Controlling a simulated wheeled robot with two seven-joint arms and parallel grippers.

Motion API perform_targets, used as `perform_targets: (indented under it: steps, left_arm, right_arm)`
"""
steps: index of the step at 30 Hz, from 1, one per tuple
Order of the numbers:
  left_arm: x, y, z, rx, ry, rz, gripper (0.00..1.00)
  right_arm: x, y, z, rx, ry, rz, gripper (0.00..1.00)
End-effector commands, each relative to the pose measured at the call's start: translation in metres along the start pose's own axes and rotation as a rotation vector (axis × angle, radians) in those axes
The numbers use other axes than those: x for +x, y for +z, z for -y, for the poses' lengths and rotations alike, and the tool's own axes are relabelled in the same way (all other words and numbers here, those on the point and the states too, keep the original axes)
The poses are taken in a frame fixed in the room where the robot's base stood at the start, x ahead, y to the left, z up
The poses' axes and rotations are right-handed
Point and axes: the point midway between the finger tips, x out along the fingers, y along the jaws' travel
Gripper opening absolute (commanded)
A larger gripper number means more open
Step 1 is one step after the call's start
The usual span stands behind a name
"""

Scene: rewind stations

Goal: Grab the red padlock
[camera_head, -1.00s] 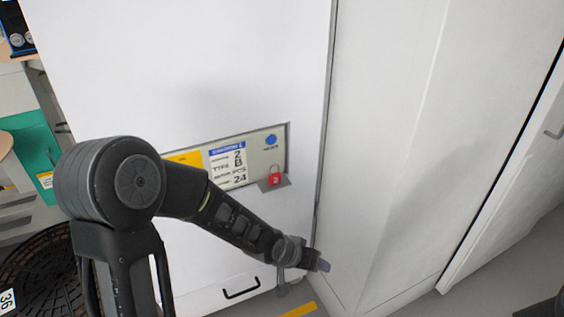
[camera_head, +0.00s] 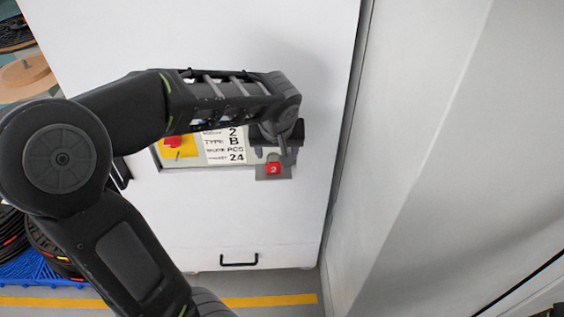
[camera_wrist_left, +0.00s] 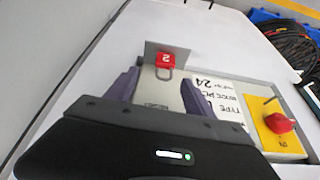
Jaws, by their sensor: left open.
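The red padlock (camera_head: 273,168), marked 2, sits on a small grey bracket (camera_head: 262,174) at the lower right of the cabinet's label panel. In the left wrist view the padlock (camera_wrist_left: 165,59) shows with its shackle towards my gripper, in front of the bracket plate (camera_wrist_left: 152,52). My left gripper (camera_head: 284,152) is just above the padlock in the head view. In the wrist view its two purple fingers (camera_wrist_left: 158,88) are spread, with the padlock just beyond the tips and between their lines. Nothing is held. My right gripper is not in view.
The panel carries a label (camera_head: 224,147) and a red knob on a yellow plate (camera_head: 176,146). The white cabinet (camera_head: 200,215) has a black handle (camera_head: 239,260) low down. Another white cabinet (camera_head: 420,150) stands close on the right. Cable coils lie at the lower left.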

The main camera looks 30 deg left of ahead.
Motion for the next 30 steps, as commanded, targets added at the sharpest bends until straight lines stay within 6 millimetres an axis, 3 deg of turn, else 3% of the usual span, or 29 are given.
perform_targets:
  steps: [13, 21, 30]
  left_arm:
    - [0.001, 0.003, 0.003, -0.046, -0.014, 0.012, 0.62]
    - [0.025, 0.004, 0.004, -0.047, -0.014, 0.013, 0.62]
    - [0.027, 0.003, 0.004, -0.046, -0.013, 0.011, 0.62]
  right_arm:
    - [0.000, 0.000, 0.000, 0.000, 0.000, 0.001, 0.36]
    - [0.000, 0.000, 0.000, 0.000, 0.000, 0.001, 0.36]
    - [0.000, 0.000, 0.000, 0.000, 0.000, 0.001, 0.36]
